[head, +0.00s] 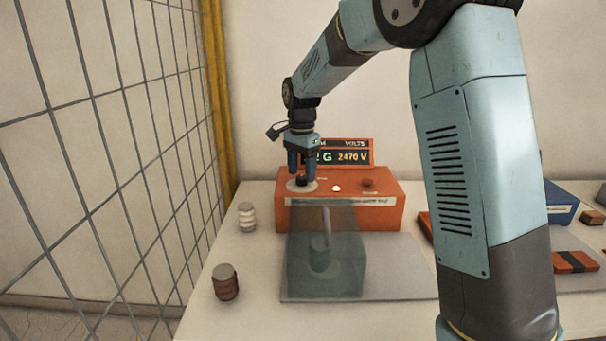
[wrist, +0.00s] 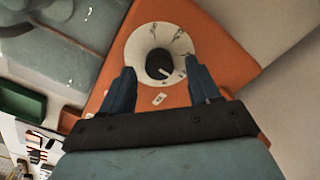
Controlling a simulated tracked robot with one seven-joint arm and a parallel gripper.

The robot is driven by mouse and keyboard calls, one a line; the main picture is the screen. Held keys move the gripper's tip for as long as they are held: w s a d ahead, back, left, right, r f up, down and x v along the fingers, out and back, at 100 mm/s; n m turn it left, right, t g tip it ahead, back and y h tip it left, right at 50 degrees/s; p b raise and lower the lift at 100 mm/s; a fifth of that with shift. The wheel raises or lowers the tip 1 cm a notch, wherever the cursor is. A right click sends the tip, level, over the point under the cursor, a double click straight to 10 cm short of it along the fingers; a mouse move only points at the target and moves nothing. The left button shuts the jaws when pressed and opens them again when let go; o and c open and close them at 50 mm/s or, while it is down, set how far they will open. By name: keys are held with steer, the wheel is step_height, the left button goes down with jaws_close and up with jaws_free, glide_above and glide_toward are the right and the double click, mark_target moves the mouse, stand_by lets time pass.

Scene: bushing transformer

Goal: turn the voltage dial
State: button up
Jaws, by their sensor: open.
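The voltage dial is a black knob with a white pointer mark on a round pale scale plate; in the wrist view the knob (wrist: 159,65) and the scale plate (wrist: 140,40) lie just beyond and between my fingertips. In the head view the knob (head: 301,181) sits on the left of the orange test unit's top (head: 380,190). My gripper (head: 301,176) points down over the dial with its blue fingers on either side of the knob. It is open in the wrist view (wrist: 163,76), with gaps to the knob. The display (head: 345,157) reads 2470 V, its left part hidden by my gripper.
A see-through box (head: 325,250) stands in front of the unit. A white ribbed bushing (head: 246,216) and a brown one (head: 226,282) stand at the left. A wire mesh fence (head: 110,150) runs along the left. A blue box (head: 560,203) is at the right.

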steer(key=shift+f, duration=0.75)
steer(key=shift+d, duration=0.1)
steer(key=c, duration=1)
